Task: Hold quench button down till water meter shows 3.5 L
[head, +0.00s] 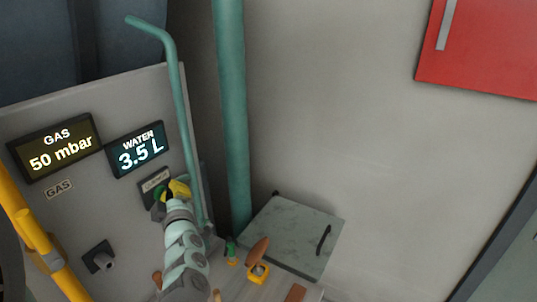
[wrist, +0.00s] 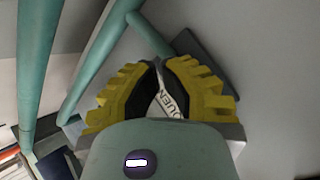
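The water meter (head: 138,150) on the grey panel reads 3.5 L. Below it, a dark plate (head: 153,181) carries a small label and a green button (head: 159,193). My gripper (head: 176,189) has its yellow fingers right at this button and partly covers it. In the wrist view the fingertips (wrist: 161,63) come together in front of the dark plate, and part of the label's lettering shows between the fingers. My gripper looks shut with nothing held. Whether the fingertips press the button or only sit close to it cannot be told.
A gas display (head: 55,146) reads 50 mbar. A teal pipe (head: 232,120) and a thinner bent teal pipe (head: 178,90) run close by the button. A yellow pipe (head: 38,238) stands at left. A grey-green lidded box (head: 292,234) and small tools sit lower right.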

